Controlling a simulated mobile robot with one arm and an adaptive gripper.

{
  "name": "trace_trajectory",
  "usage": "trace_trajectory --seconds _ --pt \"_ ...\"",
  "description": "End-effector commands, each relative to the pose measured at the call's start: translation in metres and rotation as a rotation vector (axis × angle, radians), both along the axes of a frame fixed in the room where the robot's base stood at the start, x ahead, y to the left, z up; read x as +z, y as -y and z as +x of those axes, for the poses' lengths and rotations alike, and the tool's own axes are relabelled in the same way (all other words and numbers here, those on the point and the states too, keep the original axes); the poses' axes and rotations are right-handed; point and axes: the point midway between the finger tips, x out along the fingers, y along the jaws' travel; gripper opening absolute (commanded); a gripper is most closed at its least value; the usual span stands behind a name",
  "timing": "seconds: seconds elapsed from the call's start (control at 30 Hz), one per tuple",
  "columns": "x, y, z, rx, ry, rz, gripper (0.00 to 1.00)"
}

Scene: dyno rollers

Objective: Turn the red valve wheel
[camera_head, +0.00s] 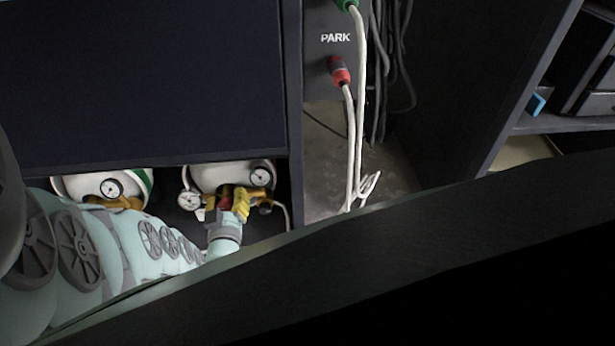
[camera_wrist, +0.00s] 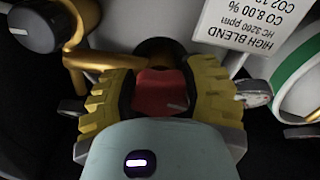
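The red valve wheel (camera_wrist: 160,92) shows in the wrist view between the two yellow fingers of my gripper (camera_wrist: 160,98). The fingers' dark inner pads lie against its left and right sides with no clear gap. Its far part and stem are hidden. In the head view my gripper (camera_head: 236,204) is at the front of the right-hand white cylinder (camera_head: 230,176), under the dark panel. Only a small bit of red shows beside the yellow finger there.
Round gauges (camera_head: 190,201) flank my gripper, with brass fittings close by. The wrist view shows a black knob (camera_wrist: 33,27), a brass pipe (camera_wrist: 88,57) and a HIGH BLEND label (camera_wrist: 250,30). A second white cylinder (camera_head: 85,185) stands left. White cables (camera_head: 350,140) hang to the right.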

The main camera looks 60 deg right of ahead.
Motion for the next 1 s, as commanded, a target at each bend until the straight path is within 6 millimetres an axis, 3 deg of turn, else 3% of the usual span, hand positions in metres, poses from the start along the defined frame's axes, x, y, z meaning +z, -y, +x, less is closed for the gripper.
trace_trajectory --seconds 0.03,0.33,1.0 --pt "0.0000 -0.0003 0.0002 0.001 0.000 0.000 0.32" --pt "0.0001 -0.0003 0.0001 0.000 0.001 -0.001 0.01" --pt "0.0026 0.0008 0.0003 -0.001 0.075 0.055 0.00"
